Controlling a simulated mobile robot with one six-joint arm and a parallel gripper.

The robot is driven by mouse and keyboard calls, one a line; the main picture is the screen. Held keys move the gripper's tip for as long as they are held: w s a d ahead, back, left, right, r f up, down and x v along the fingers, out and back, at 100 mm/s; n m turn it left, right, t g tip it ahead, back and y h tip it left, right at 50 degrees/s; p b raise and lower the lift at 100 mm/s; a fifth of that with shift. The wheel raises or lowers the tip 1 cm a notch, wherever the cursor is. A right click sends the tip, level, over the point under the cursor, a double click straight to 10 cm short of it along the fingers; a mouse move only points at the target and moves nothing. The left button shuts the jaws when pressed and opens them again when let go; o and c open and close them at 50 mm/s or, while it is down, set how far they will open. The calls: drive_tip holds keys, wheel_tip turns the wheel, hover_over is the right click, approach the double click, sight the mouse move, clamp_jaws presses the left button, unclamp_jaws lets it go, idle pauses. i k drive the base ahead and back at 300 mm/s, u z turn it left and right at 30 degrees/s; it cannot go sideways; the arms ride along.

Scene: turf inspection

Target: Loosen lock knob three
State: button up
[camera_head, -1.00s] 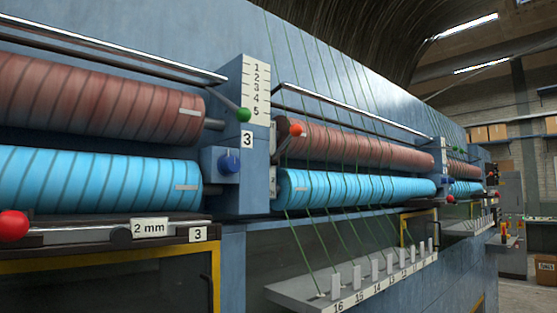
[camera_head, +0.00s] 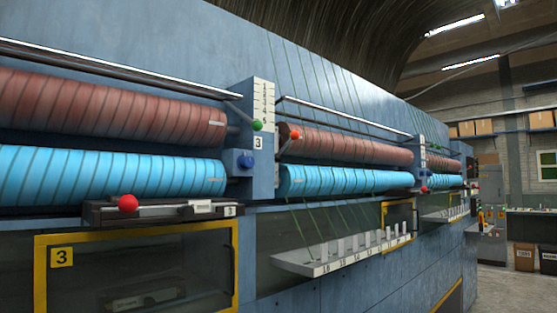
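A blue knob (camera_head: 245,161) sits on a blue column (camera_head: 262,186) of the machine, just below and left of a white plate marked 3 (camera_head: 257,142). Which way the knob is turned cannot be made out. Above it, a lever with a green ball (camera_head: 257,125) hangs beside a numbered scale (camera_head: 264,98). A lever with a red ball (camera_head: 295,135) is on the right of the column. My gripper is not in view.
Brown rollers (camera_head: 110,107) and blue rollers (camera_head: 110,177) run along the machine. A ledge with a red ball (camera_head: 128,203) juts out at left, above a yellow-framed window (camera_head: 40,282) marked 3. A numbered tray (camera_head: 345,256) juts out at centre. Floor (camera_head: 500,290) is clear at right.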

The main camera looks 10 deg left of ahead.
sight(245, 162)
drive_tip(key=u, duration=0.1)
drive_tip(key=i, duration=0.9)
drive_tip(key=z, duration=0.05)
